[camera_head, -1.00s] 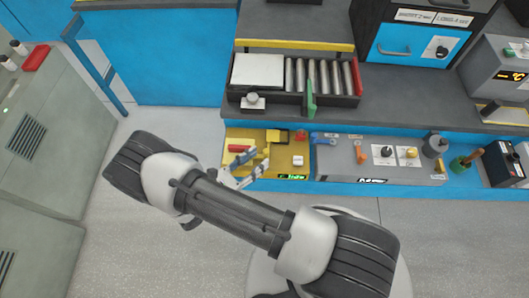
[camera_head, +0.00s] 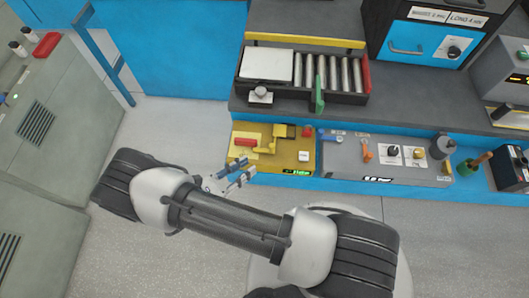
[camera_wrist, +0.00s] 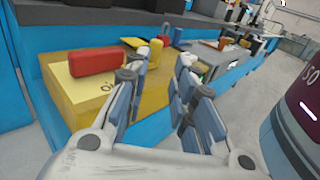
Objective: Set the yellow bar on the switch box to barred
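A yellow box (camera_head: 302,168) stands at the counter's front edge, left of a grey panel box. On it are a red block-shaped handle (camera_head: 245,142), a yellow bar-like piece (camera_head: 265,149), a red button and a white button. A green display is on its front. In the wrist view the red handle (camera_wrist: 98,62) lies left of my fingers and a yellow upright piece (camera_wrist: 155,53) shows beyond the left fingertip. My gripper (camera_head: 241,172) is open and empty, in front of the box's lower left part. I cannot tell whether the bar is set to barred.
The grey panel box (camera_head: 340,168) beside it carries a blue lever, an orange lever (camera_head: 367,151) and knobs. Behind stands a roller tray (camera_head: 320,97) with a green handle (camera_head: 319,95). The floor (camera_head: 450,240) in front of the counter is clear.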

